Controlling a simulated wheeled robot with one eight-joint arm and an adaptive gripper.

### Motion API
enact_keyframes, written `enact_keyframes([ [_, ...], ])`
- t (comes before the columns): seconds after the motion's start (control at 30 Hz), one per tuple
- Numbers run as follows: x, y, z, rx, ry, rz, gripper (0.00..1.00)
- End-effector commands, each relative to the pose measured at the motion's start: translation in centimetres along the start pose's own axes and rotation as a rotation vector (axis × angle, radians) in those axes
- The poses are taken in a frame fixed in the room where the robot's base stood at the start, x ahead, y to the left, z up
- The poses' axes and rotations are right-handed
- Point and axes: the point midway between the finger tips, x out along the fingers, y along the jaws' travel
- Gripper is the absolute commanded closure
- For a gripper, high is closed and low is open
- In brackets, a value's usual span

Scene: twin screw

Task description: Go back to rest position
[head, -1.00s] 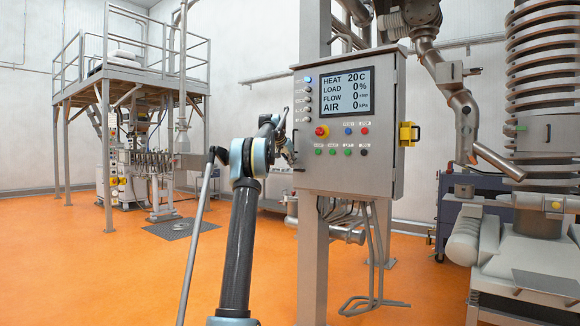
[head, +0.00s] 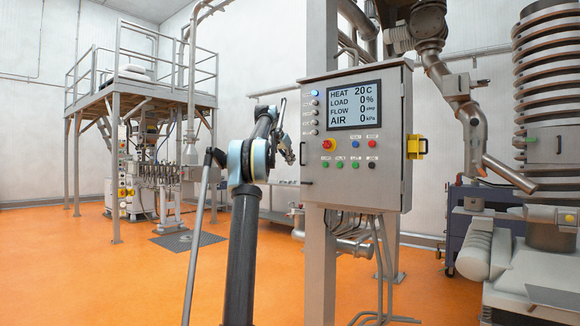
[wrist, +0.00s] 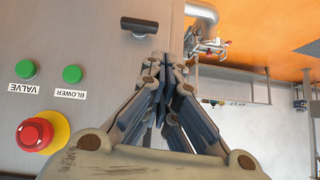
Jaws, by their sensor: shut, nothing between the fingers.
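My gripper (head: 284,149) is just left of the control cabinet (head: 397,165) in the head view, in front of the cabinet's left edge in the picture. In the wrist view my gripper (wrist: 165,72) has its fingers closed together with nothing between them. The cabinet's grey front (wrist: 85,115) fills the left of that view. I cannot tell the exact gap between fingers and cabinet, but I see no contact. My arm (head: 248,165) is folded at the elbow, with the forearm raised.
The cabinet has a screen (head: 354,104), a red emergency knob (head: 328,145) and several buttons. The wrist view shows the red knob (wrist: 37,132) and a dark handle (wrist: 139,25). A steel platform (head: 131,92) stands far left. Orange floor (head: 130,270) is clear at left.

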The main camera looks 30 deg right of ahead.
Motion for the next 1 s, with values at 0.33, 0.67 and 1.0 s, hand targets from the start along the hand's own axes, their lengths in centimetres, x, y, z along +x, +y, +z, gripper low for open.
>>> enact_keyframes([
  [0.33,0.0,0.0,0.0,0.000,0.000,0.000,1.00],
  [0.67,-1.4,-0.3,1.9,-0.029,-0.019,-0.010,1.00],
  [1.0,-7.8,-0.3,12.4,-0.185,-0.115,-0.066,1.00],
])
